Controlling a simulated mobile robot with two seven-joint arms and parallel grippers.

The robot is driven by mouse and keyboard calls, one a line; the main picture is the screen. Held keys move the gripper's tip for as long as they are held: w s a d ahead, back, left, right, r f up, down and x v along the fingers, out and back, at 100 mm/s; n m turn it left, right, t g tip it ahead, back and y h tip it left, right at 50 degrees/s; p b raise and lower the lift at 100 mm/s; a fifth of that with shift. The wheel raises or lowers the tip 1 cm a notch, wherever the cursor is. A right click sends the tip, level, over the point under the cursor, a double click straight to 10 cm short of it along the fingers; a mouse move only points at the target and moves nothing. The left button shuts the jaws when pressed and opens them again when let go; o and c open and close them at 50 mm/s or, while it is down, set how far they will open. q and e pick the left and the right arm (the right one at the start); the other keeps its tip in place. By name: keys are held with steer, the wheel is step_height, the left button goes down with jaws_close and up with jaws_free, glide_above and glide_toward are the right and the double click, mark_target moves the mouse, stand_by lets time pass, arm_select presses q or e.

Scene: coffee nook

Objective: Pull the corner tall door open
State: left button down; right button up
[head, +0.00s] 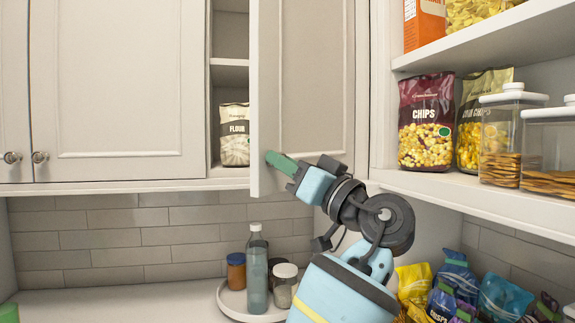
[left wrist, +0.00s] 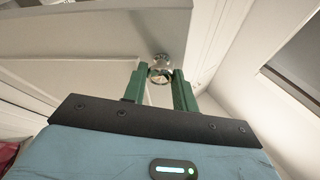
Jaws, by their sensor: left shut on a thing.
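The corner tall door (head: 305,85) is a pale panelled cabinet door. It stands partly open, and an opening shows to its left with shelves inside. My left gripper (head: 278,163) is at the door's lower left edge. In the left wrist view its green fingers (left wrist: 160,88) are shut on the round metal door knob (left wrist: 160,68). The knob is hidden in the head view. The door's face (left wrist: 85,35) also fills the upper left of the left wrist view. My right gripper is not seen.
A flour bag (head: 235,134) stands inside the cabinet. A closed door (head: 120,80) is to the left. Shelves with chips bags (head: 425,120) and clear canisters (head: 502,135) are at right. Below, a bottle (head: 257,270) and jars stand on a round tray (head: 232,303).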

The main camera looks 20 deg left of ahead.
arm_select(q)
steer(key=c, duration=1.1)
jaws_free()
steer(key=shift+a, duration=0.1)
